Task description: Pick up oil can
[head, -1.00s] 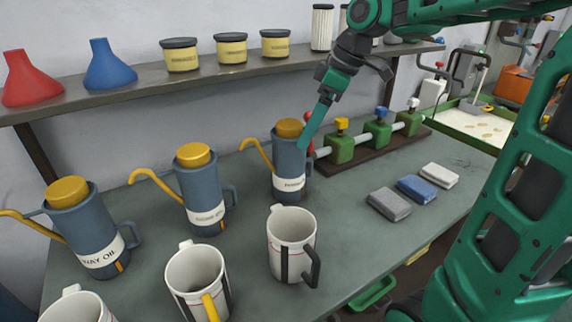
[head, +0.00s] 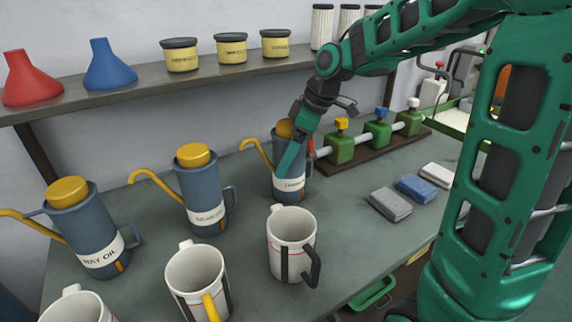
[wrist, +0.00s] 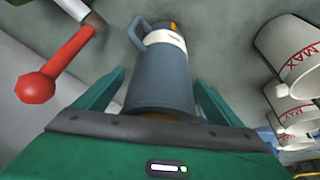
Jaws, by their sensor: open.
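Three blue-grey oil cans with yellow caps and spouts stand on the bench in the head view: a left one (head: 85,235), a middle one (head: 203,200) and a right one (head: 291,184). My gripper (head: 287,165) is at the right can, its fingers covering part of the can's body and cap. In the wrist view that can (wrist: 160,75) lies between the two open green fingers (wrist: 158,90), with a gap visible on each side. Its label and handle show at the top of the wrist view. The can looks upright on the bench.
White mugs (head: 291,240) stand in front of the cans. A green valve manifold (head: 376,136) with a red handle (wrist: 58,66) is close beside the right can. A shelf (head: 140,84) with funnels and tins runs behind.

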